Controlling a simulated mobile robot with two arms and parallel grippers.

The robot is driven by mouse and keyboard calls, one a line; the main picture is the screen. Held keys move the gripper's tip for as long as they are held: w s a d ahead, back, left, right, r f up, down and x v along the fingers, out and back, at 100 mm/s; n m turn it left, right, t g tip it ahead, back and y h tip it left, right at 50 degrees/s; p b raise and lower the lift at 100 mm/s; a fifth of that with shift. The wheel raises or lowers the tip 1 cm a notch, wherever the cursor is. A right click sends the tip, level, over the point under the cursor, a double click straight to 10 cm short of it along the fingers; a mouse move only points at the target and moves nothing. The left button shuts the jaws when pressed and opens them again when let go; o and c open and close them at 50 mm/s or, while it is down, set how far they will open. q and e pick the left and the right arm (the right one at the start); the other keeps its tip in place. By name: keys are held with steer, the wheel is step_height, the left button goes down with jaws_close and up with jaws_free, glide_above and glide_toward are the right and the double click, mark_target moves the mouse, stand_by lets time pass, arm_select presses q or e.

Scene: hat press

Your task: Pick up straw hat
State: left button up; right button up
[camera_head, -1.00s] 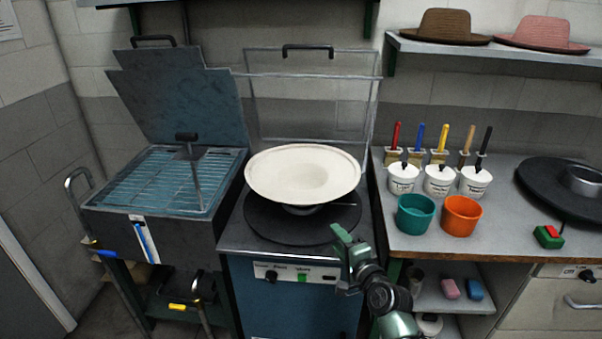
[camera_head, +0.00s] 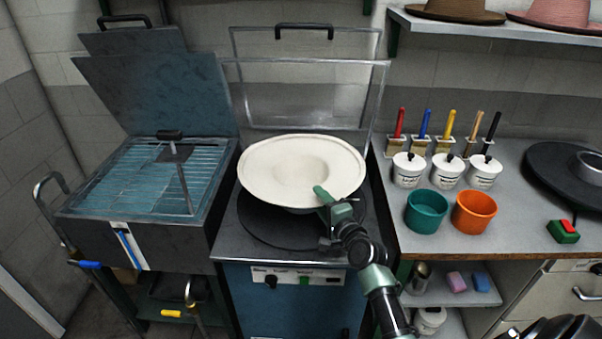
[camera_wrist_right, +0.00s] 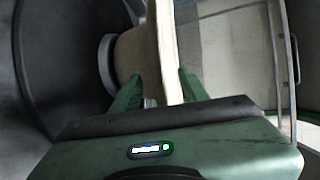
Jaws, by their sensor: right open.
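The cream straw hat (camera_head: 290,172) sits upside down above a dark round plate on the blue press, its wide brim facing up. My right gripper (camera_head: 326,196) is at the front right edge of the brim. In the right wrist view the brim (camera_wrist_right: 168,45) shows edge-on and reaches down between the two green fingers of the right gripper (camera_wrist_right: 160,88). The fingers are open, one on each side of the brim, with a gap on the right. Whether the left finger touches the hat cannot be told. My left gripper is not in view.
A clear lid (camera_head: 300,90) stands raised behind the hat. At left is a steamer box (camera_head: 150,185) with a grill and open lid. At right, a bench holds white pots, a teal cup (camera_head: 426,212), an orange cup (camera_head: 473,212) and a black disc.

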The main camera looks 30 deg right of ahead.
steer(key=w, duration=0.3)
steer(key=shift+w+d+f, duration=0.35)
steer(key=shift+w+d, duration=0.05)
steer(key=shift+w+f, duration=0.1)
steer(key=shift+w, duration=0.25)
steer(key=c, duration=0.9)
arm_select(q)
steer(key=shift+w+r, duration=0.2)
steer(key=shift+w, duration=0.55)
arm_select(e)
jaws_close()
